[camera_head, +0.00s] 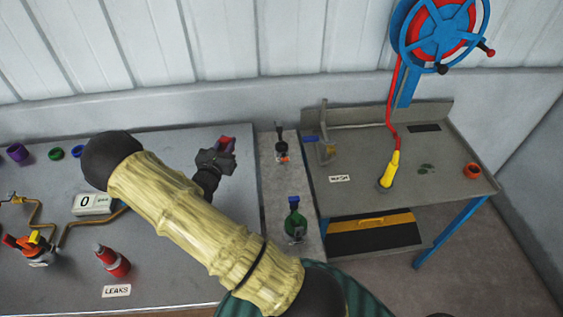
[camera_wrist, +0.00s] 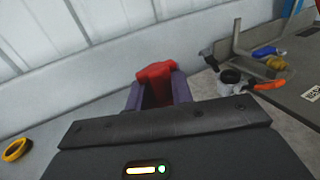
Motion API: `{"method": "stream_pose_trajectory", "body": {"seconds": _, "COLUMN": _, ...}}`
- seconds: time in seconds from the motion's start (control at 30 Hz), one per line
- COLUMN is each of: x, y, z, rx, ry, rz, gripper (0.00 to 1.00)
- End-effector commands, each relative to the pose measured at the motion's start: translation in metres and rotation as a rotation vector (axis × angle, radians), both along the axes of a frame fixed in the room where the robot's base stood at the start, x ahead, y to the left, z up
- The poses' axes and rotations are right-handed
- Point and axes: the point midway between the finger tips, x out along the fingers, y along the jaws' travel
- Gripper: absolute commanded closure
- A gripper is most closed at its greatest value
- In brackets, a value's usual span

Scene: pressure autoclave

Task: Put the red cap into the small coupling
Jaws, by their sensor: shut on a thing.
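The red cap (camera_wrist: 156,71) is between the purple fingertips of my gripper (camera_wrist: 157,84) in the wrist view, and the gripper is shut on it. In the head view my gripper (camera_head: 225,146) is at the right part of the left bench, with red and purple showing at its tip. I cannot tell for sure which part is the small coupling. A purple ring-like part (camera_head: 17,153), a green one (camera_head: 56,153) and a blue one (camera_head: 78,151) are at the back left of the bench. A yellow ring (camera_wrist: 16,149) shows at lower left in the wrist view.
A red bottle (camera_head: 115,262), a display box (camera_head: 93,204) and orange pipes stand on the left bench (camera_head: 180,285). A green bottle (camera_head: 295,220) and a dark item stand on the narrow middle surface. The right table has a yellow nozzle (camera_head: 390,171) and an orange ring (camera_head: 472,170).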

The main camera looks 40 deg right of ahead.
Motion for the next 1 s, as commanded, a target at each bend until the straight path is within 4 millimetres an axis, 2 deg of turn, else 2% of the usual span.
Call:
{"method": "stream_pose_trajectory", "body": {"seconds": 0.03, "x": 0.003, "y": -0.016, "z": -0.008, "rx": 0.006, "ry": -0.013, "rz": -0.08, "gripper": 1.0}}
{"method": "stream_pose_trajectory", "body": {"seconds": 0.3, "x": -0.002, "y": -0.093, "z": 0.002, "rx": 0.003, "ry": -0.009, "rz": -0.456, "gripper": 1.0}}
{"method": "stream_pose_trajectory", "body": {"seconds": 0.6, "x": -0.021, "y": -0.161, "z": 0.012, "rx": 0.0, "ry": -0.004, "rz": -0.721, "gripper": 1.0}}
{"method": "stream_pose_trajectory", "body": {"seconds": 0.8, "x": -0.033, "y": -0.19, "z": 0.022, "rx": -0.003, "ry": -0.001, "rz": -0.801, "gripper": 1.0}}
{"method": "stream_pose_trajectory", "body": {"seconds": 1.0, "x": -0.035, "y": -0.196, "z": 0.028, "rx": -0.004, "ry": 0.003, "rz": -0.814, "gripper": 1.0}}
